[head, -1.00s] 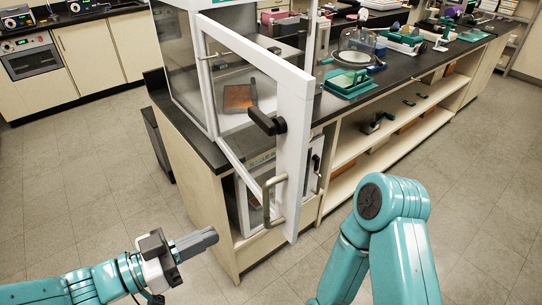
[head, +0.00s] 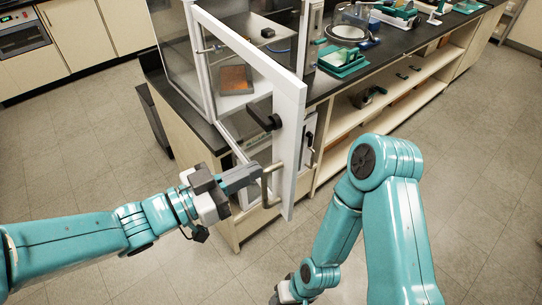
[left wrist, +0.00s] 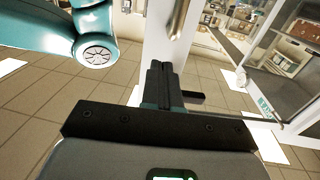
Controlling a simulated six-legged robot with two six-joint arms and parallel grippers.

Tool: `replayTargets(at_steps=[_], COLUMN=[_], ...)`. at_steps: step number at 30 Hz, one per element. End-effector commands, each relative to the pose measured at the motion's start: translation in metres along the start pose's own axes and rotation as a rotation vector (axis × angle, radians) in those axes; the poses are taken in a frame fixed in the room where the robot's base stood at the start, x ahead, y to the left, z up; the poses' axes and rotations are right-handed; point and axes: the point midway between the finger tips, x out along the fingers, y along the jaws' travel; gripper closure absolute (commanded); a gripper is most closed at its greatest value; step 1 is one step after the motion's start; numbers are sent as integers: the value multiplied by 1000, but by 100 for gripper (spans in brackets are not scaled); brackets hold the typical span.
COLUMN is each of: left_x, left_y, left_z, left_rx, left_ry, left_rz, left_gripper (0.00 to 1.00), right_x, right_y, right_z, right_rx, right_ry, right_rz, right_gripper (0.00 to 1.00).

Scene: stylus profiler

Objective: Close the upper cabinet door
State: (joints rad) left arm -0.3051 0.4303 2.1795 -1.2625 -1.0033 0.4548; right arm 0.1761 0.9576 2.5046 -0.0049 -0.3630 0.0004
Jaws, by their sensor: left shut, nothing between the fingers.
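The upper cabinet door (head: 289,125) is a glass pane in a white frame, and it stands swung open, out past the bench's front edge. It has a black latch (head: 262,118) and a beige bar handle (head: 266,188) low on its edge. My left gripper (head: 255,173) is shut and empty, with its tips close beside the handle; I cannot tell if they touch. In the left wrist view the shut fingers (left wrist: 163,80) point towards the white door frame (left wrist: 153,40), and the handle (left wrist: 180,18) shows above them. My right gripper (head: 286,294) is partly cut off at the bottom edge, its fingers hidden.
The glass cabinet (head: 178,70) stands on the black bench top (head: 345,90), with an orange plate (head: 235,79) inside. Open shelves (head: 385,122) run under the bench to the right. The floor (head: 90,140) at left is clear.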

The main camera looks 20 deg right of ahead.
Motion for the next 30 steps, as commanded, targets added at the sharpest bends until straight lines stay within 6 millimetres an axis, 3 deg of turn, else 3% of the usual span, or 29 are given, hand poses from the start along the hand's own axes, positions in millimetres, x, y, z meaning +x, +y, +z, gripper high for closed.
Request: replayTargets(at_steps=[3,9,30], left_x=[24,47,58], left_y=[1,1,0], left_z=[-2,-1,1], left_rx=[0,0,3], left_ry=[-2,-1,0], left_rz=[3,1,-13], left_gripper=[100,100,100], right_x=[-7,-12,-9], right_y=[-3,-4,-3], right_z=[0,0,0], right_rx=[0,0,0], right_ry=[0,0,0], right_rz=[0,0,0], right_gripper=[49,49,49])
